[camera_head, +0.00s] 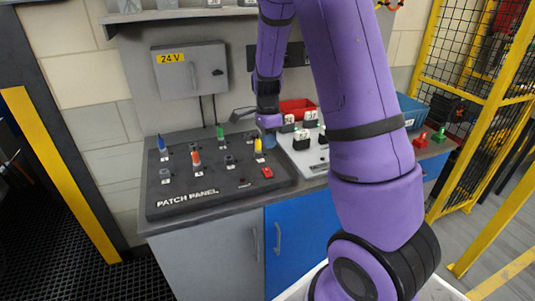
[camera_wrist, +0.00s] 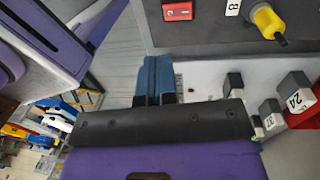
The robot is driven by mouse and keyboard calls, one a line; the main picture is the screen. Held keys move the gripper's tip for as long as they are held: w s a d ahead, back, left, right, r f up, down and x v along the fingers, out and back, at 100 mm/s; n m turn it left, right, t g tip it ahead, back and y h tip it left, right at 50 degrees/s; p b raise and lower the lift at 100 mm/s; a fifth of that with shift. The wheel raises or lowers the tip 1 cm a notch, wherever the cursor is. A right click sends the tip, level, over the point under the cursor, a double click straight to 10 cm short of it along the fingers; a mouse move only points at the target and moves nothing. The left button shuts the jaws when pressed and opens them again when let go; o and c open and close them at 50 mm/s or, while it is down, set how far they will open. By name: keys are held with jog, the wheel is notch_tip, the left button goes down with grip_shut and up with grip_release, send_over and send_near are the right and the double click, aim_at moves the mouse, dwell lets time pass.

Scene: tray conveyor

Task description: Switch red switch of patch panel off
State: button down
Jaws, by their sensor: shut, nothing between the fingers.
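The dark patch panel (camera_head: 225,186) lies on the counter, with its label along the front edge. Its red switch (camera_head: 267,172) is near the right front corner. In the wrist view the red switch (camera_wrist: 178,11) is at the top edge, with white marks on it; I cannot tell which way it is set. My gripper (camera_head: 269,138) is above the counter near the panel's right back side, behind the switch and apart from it. In the wrist view its blue fingers (camera_wrist: 153,68) are together with nothing between them, pointing toward the panel's edge below the switch.
Blue, orange, green and yellow plugs stand in the panel, the yellow plug (camera_head: 258,147) close to my gripper. A white board (camera_head: 308,161) with numbered dark blocks lies to the right. A red bin (camera_head: 297,107) and a grey 24 V box (camera_head: 189,72) are behind.

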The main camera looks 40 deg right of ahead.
jog(key=shift+s+r, duration=0.2)
jog(key=shift+r, duration=1.55)
jog(key=s+a+r+n+t, duration=0.2)
jog(key=s+a+r+n, duration=0.25)
jog(key=r, duration=0.25)
jog(key=s+a+r+n+t, duration=0.1)
jog(key=s+a+r+n, duration=0.4)
jog(key=r, duration=0.3)
jog(key=s+a+r+n+t, duration=0.1)
jog(key=s+a+r+n, duration=0.1)
jog(key=s+n, duration=0.4)
jog(key=s+a+r+n+t, duration=0.2)
jog(key=s+n, duration=0.3)
jog(key=s, duration=0.4)
jog(key=shift+s+r+n+t, duration=0.15)
jog(key=shift+r+n+t, duration=0.2)
jog(key=shift+r, duration=0.55)
